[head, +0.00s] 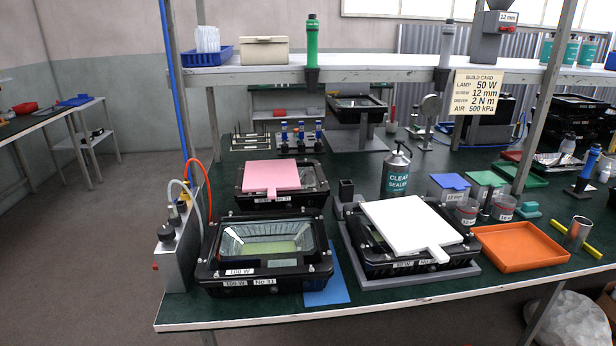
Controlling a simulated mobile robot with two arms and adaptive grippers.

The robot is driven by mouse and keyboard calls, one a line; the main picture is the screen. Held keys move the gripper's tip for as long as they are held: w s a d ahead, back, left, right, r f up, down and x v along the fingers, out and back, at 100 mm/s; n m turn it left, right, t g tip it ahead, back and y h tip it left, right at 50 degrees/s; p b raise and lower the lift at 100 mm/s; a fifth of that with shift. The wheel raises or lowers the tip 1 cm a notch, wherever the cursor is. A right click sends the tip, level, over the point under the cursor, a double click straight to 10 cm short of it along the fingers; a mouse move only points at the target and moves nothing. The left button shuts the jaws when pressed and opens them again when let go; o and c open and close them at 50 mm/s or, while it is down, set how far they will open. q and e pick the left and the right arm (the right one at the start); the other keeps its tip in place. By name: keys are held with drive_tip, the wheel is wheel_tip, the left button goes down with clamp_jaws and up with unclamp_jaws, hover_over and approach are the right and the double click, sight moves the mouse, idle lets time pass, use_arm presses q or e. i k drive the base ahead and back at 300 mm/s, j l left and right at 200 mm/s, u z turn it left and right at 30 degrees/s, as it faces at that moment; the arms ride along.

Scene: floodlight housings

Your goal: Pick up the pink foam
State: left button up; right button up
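The pink foam (270,176) is a flat sheet with a small tab at its front edge. It lies on top of a black floodlight housing (280,201) at the left middle of the green bench and covers most of that housing's opening. Part of the housing's inside shows to the right of the foam. Neither of my grippers is in the head view, and nothing touches the foam from above.
In front stands an open 100 W housing (266,283); to its right, a white sheet (411,228) lies on another housing. A grey box (178,247) with hoses stands left of the foam. The upper shelf (380,73) spans behind. An orange tray (519,247) lies right.

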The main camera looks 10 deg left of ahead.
sight(271, 176)
drive_tip(key=i+j+z, duration=0.1)
drive_tip(key=j+z, duration=0.35)
drive_tip(key=j, duration=0.15)
drive_tip(key=j+z, duration=0.45)
drive_tip(key=j, duration=1.7)
drive_tip(key=k+j, duration=0.15)
drive_tip(key=j, duration=1.55)
